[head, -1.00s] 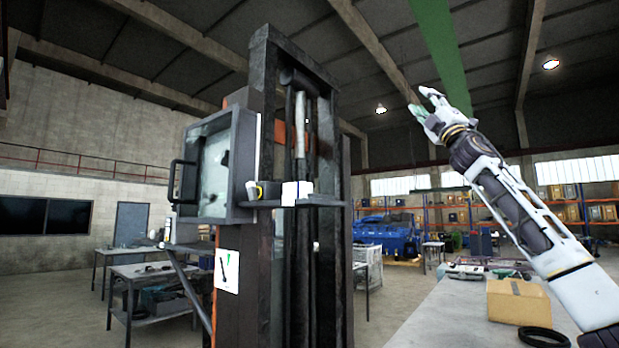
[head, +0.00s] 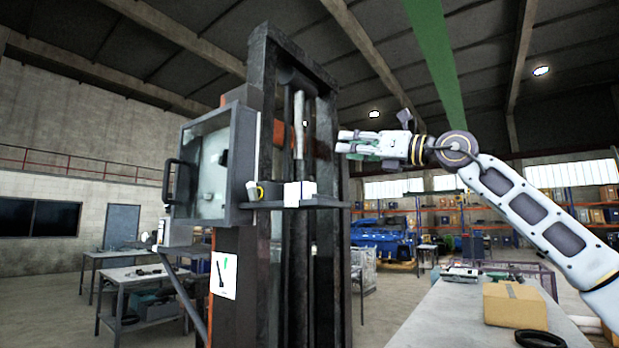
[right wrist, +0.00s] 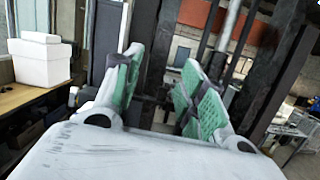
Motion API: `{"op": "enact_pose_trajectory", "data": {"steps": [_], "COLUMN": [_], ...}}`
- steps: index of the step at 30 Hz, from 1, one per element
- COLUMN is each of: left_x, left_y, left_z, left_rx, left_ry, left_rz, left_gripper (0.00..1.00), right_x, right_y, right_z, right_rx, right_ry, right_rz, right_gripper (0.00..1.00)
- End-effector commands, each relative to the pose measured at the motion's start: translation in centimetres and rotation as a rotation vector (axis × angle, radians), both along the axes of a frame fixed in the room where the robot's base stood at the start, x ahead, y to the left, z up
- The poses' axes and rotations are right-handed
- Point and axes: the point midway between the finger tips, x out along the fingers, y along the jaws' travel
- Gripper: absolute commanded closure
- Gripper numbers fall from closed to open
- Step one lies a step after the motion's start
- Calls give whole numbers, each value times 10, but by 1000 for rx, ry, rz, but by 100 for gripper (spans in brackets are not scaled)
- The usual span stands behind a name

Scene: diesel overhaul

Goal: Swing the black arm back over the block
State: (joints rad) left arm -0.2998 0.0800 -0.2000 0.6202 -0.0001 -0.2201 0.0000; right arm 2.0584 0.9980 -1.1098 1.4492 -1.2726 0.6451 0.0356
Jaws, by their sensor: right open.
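My right gripper (head: 344,141) is raised at the right of a tall black upright frame (head: 262,110), its fingers pointing left toward the frame's right post. It is open and empty. In the right wrist view its green-padded fingers (right wrist: 162,78) stand apart with dark posts beyond them. I cannot tell whether it touches anything. A blue engine-like block (head: 385,240) stands in the background, partly hidden by the frame. A separate swinging black arm cannot be clearly made out; a dark slanted bar (head: 186,298) shows below the cabinet at left. My left gripper is not in view.
A glass-fronted cabinet (head: 238,160) with a black handle juts from the frame's left side. A ledge (head: 330,200) crosses the frame. At right, a grey table (head: 440,310) holds a cardboard box (head: 515,304) and a black ring (head: 540,339).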

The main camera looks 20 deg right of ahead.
Motion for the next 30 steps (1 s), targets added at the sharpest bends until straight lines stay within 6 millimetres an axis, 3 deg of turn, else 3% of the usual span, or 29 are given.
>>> {"op": "enact_pose_trajectory", "data": {"steps": [3,10,30], "left_x": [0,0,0], "left_y": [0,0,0], "left_z": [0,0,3], "left_rx": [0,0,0], "left_ry": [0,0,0], "left_rz": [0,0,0], "left_gripper": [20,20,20], "right_x": [8,14,21], "right_y": [-2,-8,-3], "right_z": [-23,-49,-51], "right_rx": [-105,-187,-189], "right_ry": [51,140,155], "right_rz": [-57,-91,-88], "right_gripper": [59,59,59]}}
